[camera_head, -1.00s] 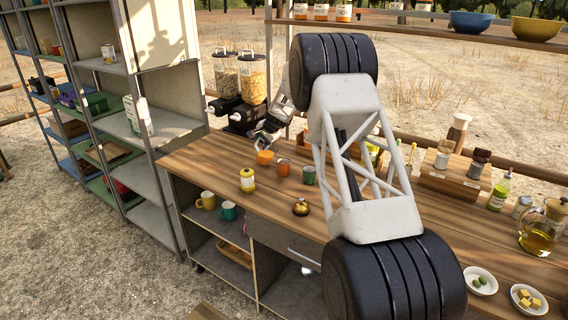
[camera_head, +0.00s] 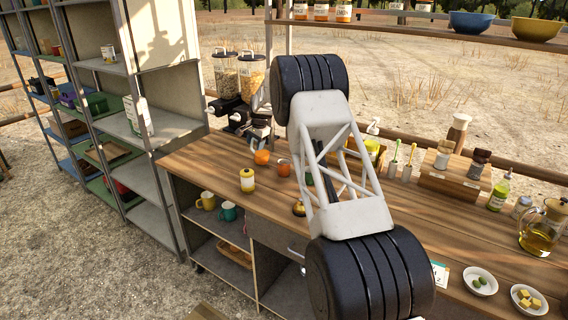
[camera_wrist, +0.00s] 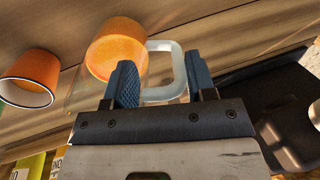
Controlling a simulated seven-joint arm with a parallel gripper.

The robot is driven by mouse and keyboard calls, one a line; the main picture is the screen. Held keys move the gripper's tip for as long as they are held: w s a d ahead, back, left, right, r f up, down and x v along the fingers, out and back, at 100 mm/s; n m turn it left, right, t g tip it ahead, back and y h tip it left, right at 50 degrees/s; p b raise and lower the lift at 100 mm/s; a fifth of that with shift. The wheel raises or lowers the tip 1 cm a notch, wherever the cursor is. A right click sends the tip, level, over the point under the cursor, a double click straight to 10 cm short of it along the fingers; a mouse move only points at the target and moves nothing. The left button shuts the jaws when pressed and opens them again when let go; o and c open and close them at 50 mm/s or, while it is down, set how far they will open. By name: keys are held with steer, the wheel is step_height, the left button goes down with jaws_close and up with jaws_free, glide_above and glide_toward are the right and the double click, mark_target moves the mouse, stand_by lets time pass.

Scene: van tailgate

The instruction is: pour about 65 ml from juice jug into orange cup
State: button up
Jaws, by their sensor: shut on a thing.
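The juice jug (camera_wrist: 113,50) is clear, with orange juice inside and a pale handle (camera_wrist: 178,62). My gripper (camera_wrist: 160,78) is shut on this handle in the wrist view. In the head view the jug (camera_head: 261,157) is at the counter's far left end, below my gripper (camera_head: 257,137). Whether its base touches the counter is unclear. The orange cup (camera_head: 283,168) stands just right of the jug; in the wrist view the cup (camera_wrist: 33,72) is left of it, apart from it, with its dark-lined rim towards the camera. The cup's contents cannot be made out.
A yellow-labelled jar (camera_head: 247,180) stands in front of the jug. Two cereal dispensers (camera_head: 238,75) stand behind it. My arm partly hides a green cup and a gold-coloured item (camera_head: 298,208). Bare wooden counter (camera_head: 205,158) lies to the left.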

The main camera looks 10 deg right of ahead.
steer(key=shift+w+a+f+g+h, duration=0.7)
steer(key=shift+w+g+h, duration=0.1)
steer(key=shift+h, duration=0.1)
